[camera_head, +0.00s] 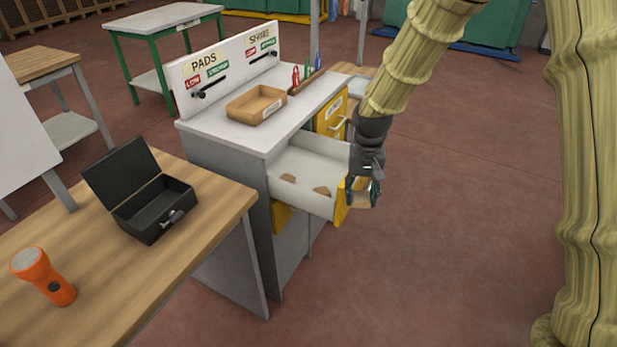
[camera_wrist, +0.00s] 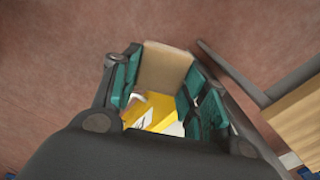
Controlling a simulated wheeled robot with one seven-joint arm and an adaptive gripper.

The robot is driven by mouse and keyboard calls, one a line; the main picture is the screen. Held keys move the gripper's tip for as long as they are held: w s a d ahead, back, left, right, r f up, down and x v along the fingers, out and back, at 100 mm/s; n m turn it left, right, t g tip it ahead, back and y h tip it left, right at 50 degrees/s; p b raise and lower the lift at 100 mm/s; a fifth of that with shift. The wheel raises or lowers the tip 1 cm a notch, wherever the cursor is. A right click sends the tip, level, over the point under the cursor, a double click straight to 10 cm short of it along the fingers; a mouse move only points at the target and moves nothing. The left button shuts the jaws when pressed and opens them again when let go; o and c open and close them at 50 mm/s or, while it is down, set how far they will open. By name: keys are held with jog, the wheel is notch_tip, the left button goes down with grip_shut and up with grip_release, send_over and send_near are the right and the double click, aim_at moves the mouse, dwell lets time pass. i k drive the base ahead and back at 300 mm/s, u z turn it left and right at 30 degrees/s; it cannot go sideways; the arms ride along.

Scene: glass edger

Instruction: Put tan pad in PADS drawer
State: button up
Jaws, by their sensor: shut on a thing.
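My gripper (camera_head: 362,192) is shut on a tan pad (camera_wrist: 166,65), which shows between its teal fingertips (camera_wrist: 155,85) in the wrist view. In the head view the gripper is at the outer side of an open drawer (camera_head: 308,158) with pale inside and yellow front (camera_head: 341,208). Its arm hides part of the drawer. Two small brown pieces (camera_head: 322,190) lie inside the drawer. The yellow front also shows beyond the fingers in the wrist view (camera_wrist: 160,113). Whether the front's label reads PADS cannot be made out.
The drawer cabinet (camera_head: 225,160) has a PADS and SHIMS board (camera_head: 225,70) and a tan tray (camera_head: 256,104) on top. Another yellow drawer (camera_head: 331,114) is beside the open one. A wooden table (camera_head: 110,265) holds an open black box (camera_head: 150,200) and an orange flashlight (camera_head: 42,275). Floor at right is clear.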

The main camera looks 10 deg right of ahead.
aim_at(337, 175)
jog(key=i, duration=1)
